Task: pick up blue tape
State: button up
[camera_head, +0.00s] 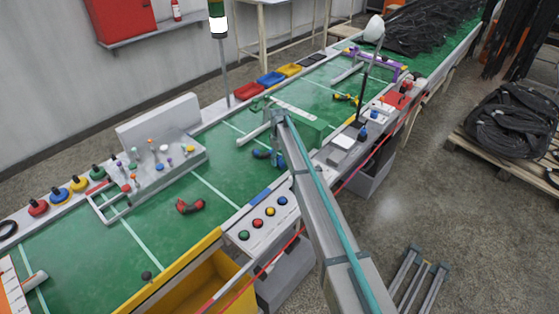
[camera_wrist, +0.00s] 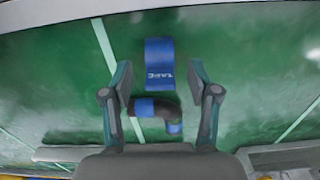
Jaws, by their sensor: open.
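The blue tape (camera_wrist: 159,58) is a blue roll with upside-down white lettering "TAPE". In the wrist view it lies on the green belt, between and just beyond my fingertips. My gripper (camera_wrist: 161,84) is open and empty, its two fingers spread to either side. A black elbow piece with blue ends (camera_wrist: 154,109) shows below the tape, between the fingers and close to the tape. In the head view my gripper (camera_head: 279,155) hangs over the belt beside small blue objects; my arm partly covers that spot, and I cannot tell the tape apart there.
A green block (camera_head: 300,128) and a grey pipe (camera_head: 257,128) lie close to my gripper. A button panel (camera_head: 262,217) sits on the near rail. A red-and-black elbow (camera_head: 190,206) lies to the left. Open green belt (camera_head: 222,168) lies between.

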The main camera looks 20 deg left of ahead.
jog(key=c, duration=0.8)
jog(key=shift+c, duration=0.2)
jog(key=shift+r, duration=0.15)
jog(key=shift+r+b, duration=0.4)
jog(key=shift+b, duration=0.2)
jog(key=s+d+r+b, duration=0.2)
jog(key=s+r, duration=0.2)
jog(key=s+d+r+b, duration=0.2)
jog(key=s+r, duration=0.2)
jog(key=s+d+r+b, duration=0.1)
jog(key=s+r+b, duration=0.1)
jog(key=s+r, duration=0.2)
jog(key=shift+s+d, duration=0.4)
grip_shut()
